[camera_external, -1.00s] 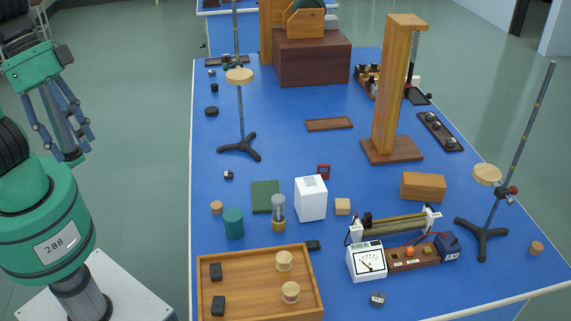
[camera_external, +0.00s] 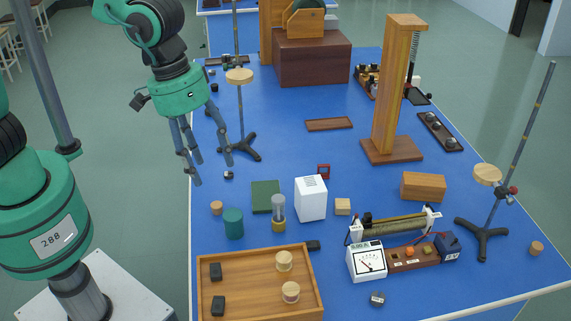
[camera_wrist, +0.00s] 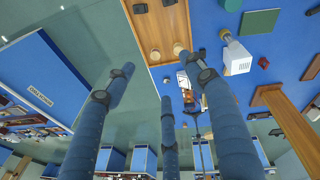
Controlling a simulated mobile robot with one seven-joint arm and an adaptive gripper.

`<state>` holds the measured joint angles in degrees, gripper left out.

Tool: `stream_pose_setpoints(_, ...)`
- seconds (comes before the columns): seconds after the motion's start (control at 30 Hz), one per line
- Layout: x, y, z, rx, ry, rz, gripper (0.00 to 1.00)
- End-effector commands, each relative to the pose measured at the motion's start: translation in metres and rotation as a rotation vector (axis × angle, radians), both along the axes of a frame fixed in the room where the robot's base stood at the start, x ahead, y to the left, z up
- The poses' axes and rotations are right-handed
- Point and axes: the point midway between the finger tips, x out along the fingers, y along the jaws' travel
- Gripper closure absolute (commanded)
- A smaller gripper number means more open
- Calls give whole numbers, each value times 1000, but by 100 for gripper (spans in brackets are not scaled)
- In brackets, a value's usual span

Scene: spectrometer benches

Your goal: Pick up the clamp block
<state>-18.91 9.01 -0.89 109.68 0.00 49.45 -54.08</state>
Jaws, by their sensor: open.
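A small dark block with a pale face (camera_external: 228,175) lies on the blue bench near its left edge. A similar small grey block (camera_external: 377,298) lies at the front, below the white meter. I cannot tell for sure which is the clamp block. My gripper (camera_external: 208,172) points down over the bench's left edge, fingers spread, empty, close to the dark block in the picture. Its height above the bench is unclear. In the wrist view the blue fingers (camera_wrist: 165,88) are apart with nothing between them, and neither block can be made out clearly.
A tripod stand (camera_external: 240,148) with a rod is right behind my gripper. A green pad (camera_external: 266,194), teal cup (camera_external: 233,224), white box (camera_external: 311,199) and wooden tray (camera_external: 318,285) stand nearer the front. The middle of the bench has free room.

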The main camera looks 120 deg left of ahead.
Motion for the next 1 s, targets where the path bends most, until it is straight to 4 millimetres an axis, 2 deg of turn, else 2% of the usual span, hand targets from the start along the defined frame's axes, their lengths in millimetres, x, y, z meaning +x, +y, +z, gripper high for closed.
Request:
stream_pose_setpoints(0.2,33,45,-36,-37,28,167,45)
stream_pose_setpoints(0.5,67,108,-94,-82,61,398,45)
stream_pose_setpoints(0.77,85,163,-153,-117,90,600,45)
stream_pose_setpoints(1.0,93,212,-215,-144,118,786,45)
